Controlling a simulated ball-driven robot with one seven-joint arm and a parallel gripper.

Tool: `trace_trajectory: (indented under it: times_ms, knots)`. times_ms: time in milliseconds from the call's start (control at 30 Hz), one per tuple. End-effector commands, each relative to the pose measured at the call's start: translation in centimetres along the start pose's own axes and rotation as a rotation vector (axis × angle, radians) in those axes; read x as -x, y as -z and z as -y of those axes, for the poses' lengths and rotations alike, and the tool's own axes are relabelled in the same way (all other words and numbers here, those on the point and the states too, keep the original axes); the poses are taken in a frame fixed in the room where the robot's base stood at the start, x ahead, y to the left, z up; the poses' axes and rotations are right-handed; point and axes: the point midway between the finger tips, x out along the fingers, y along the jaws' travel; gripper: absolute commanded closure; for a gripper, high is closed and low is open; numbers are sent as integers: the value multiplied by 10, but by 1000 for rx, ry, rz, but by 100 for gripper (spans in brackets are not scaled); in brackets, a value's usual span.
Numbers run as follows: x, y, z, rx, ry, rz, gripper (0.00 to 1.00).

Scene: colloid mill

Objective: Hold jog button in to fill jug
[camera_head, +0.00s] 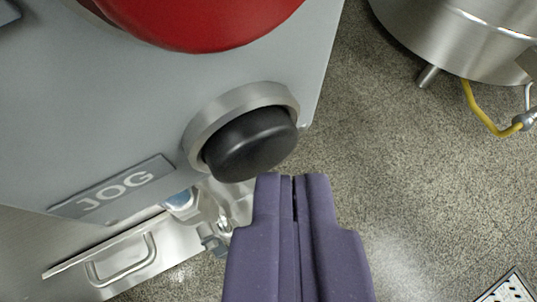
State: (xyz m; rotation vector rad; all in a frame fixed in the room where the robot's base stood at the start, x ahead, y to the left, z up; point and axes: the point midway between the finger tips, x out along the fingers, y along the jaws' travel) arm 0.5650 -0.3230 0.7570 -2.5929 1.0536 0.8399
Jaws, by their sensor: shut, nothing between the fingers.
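The black jog button (251,144) sits in a metal ring (209,118) on a grey control box (130,90). A label plate reading JOG (113,188) is to its lower left. My purple gripper (293,178) is shut and empty, with its fingertips just below and right of the button in the picture. I cannot tell whether the tips touch it; a small gap seems to show. The button stands out from its ring. I cannot make out a jug for sure; a small clear bluish thing (183,204) shows partly below the box.
A large red button (205,25) is above the jog button. A steel vessel (460,35) with a yellow hose (481,112) stands at the upper right. A steel panel with a handle (122,262) is at lower left. Speckled floor (400,190) is open at right.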

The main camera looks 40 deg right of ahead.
Motion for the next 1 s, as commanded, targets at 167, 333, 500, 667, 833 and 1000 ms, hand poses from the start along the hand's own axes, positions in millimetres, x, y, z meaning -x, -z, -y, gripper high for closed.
trace_trajectory:
  times_ms: [167,333,500,667,833,1000]
  knots:
    - [7,-5,-5,0,0,1,100]
    - [9,-6,-6,1,1,0,100]
    - [9,-6,-6,1,0,0,100]
    - [15,-10,-11,0,-1,2,100]
    - [27,-19,-20,0,-1,1,100]
    - [38,-28,-28,1,-1,2,100]
